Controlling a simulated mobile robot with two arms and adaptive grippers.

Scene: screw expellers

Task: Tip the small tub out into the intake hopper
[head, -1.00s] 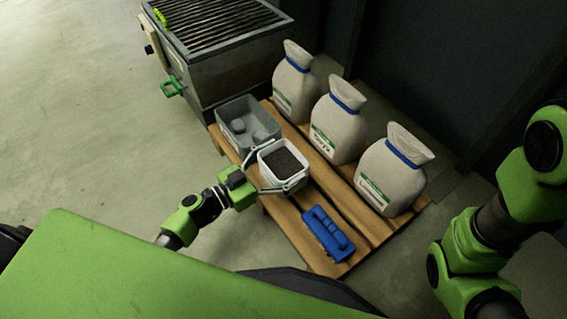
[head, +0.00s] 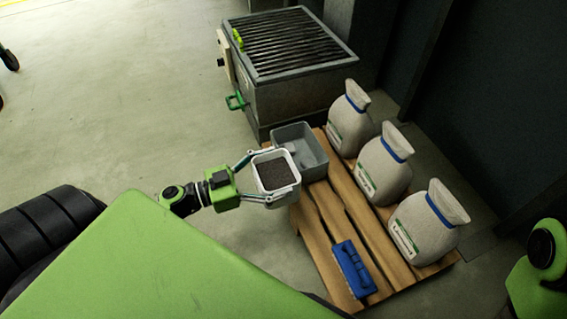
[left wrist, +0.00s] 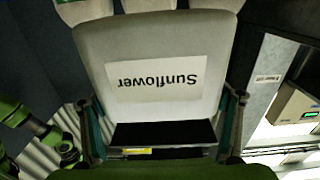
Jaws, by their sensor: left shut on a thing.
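The small tub (head: 285,192) is white, upright and filled with dark contents. My left gripper (head: 274,172) is shut on it, with one finger along each side. In the left wrist view the tub's wall (left wrist: 160,45) fills the middle, with a label reading "Sunflower" upside down, between the two fingers. The intake hopper (head: 290,45) looks to be the grey metal box with a dark slatted grate on top, at the back, beyond the tub. My right gripper is out of view; only part of my right arm shows at the right edge.
A grey open bin (head: 312,172) stands just behind the tub on a wooden pallet (head: 318,240). Several tied sacks (head: 382,165) line the pallet's right side. A blue object (head: 354,268) lies near its front.

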